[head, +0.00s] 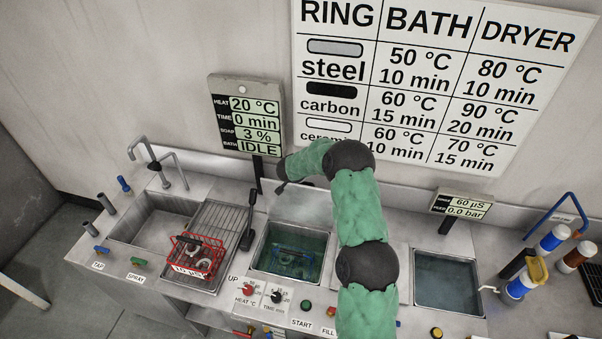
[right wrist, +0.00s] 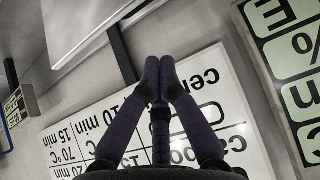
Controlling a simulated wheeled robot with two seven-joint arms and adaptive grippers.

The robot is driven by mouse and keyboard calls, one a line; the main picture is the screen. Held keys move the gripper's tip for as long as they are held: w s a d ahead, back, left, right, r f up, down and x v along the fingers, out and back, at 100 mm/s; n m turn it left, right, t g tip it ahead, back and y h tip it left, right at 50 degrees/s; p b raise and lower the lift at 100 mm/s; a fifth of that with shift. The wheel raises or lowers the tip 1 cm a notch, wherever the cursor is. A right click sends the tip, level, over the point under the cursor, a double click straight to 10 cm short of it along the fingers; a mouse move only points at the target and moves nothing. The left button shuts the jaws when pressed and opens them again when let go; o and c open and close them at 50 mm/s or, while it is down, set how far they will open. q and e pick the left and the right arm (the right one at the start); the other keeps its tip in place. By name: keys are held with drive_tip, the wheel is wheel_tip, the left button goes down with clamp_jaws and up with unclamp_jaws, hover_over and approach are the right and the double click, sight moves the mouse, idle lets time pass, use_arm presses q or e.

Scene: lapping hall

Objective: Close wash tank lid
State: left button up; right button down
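The wash tank (head: 256,262) is a steel basin in the counter with teal liquid and a blue-handled basket (head: 296,254) inside. Its top is uncovered. A grey metal panel (head: 303,210), which looks like its raised lid, stands upright along the tank's back edge, partly hidden by my right arm. My right gripper (head: 281,187) is at the upper left of this panel, in front of the wall; I cannot tell if it touches. In the right wrist view its dark fingers (right wrist: 160,70) meet at the tips with nothing visible between them. My left gripper is out of view.
A dark lever (head: 248,222) stands left of the tank. A red basket (head: 196,256) with parts sits on the drainboard beside the sink (head: 155,222). A display (head: 248,126) rises behind the tank. A second liquid-filled tank (head: 449,283) and bottles (head: 519,284) are to the right.

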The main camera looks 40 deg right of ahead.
sight(304, 183)
drive_tip(key=p+x, duration=0.1)
drive_tip(key=x, duration=0.6)
drive_tip(key=shift+w+d+f, duration=0.1)
drive_tip(key=shift+d+f, duration=0.15)
drive_tip(key=shift+f, duration=0.05)
drive_tip(key=s+a, duration=0.2)
drive_tip(key=a, duration=0.1)
drive_tip(key=shift+s+f, duration=0.15)
drive_tip(key=shift+f, duration=0.1)
drive_tip(key=shift+a, duration=0.1)
